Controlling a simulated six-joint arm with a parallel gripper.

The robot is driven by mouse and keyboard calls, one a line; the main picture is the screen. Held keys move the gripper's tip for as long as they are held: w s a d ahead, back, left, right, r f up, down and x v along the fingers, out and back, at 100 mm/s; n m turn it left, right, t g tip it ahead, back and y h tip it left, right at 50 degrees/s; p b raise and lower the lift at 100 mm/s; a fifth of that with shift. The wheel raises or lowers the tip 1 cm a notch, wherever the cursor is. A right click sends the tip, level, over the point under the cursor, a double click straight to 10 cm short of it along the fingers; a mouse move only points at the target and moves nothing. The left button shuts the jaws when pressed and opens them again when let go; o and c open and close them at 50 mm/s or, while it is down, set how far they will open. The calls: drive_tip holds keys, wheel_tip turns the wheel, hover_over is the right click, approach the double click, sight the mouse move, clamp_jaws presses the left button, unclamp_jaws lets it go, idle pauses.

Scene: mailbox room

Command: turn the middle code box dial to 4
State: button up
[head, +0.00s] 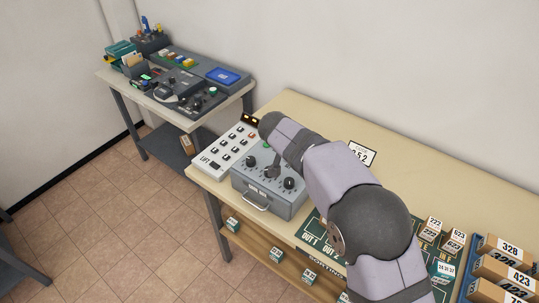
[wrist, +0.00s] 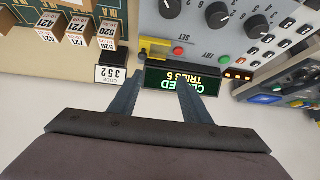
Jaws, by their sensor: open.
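The grey code box (head: 262,197) stands on the near table with a handle on its front. In the wrist view its top is upside down, with the middle dial (wrist: 217,15) between two other black dials. The number its pointer marks is too small to read. My gripper (wrist: 161,82) is open and empty, its fingers pointing toward the box's back edge, apart from the middle dial. The green-lettered display (wrist: 168,79) at that edge reads "TRIES 5" below a partly covered word. In the head view my arm hides much of the gripper and the box's back.
A white LIFT button panel (head: 228,149) sits left of the box. A yellow piece (wrist: 154,48) and a red button (wrist: 178,51) are on the box top. Numbered boxes (head: 500,272) stand at the right.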

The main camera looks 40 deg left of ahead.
drive_tip(key=s+a+f+n+g+y, duration=0.1)
drive_tip(key=s+a+n+g, duration=0.3)
drive_tip(key=s+n, duration=0.3)
drive_tip(key=shift+s+a+y, duration=0.4)
drive_tip(key=shift+s+a, duration=0.1)
drive_tip(key=shift+a, duration=0.05)
drive_tip(key=shift+f, duration=0.15)
drive_tip(key=shift+p+x, duration=1.65)
drive_tip(key=shift+x, duration=1.9)
drive_tip(key=c, duration=1)
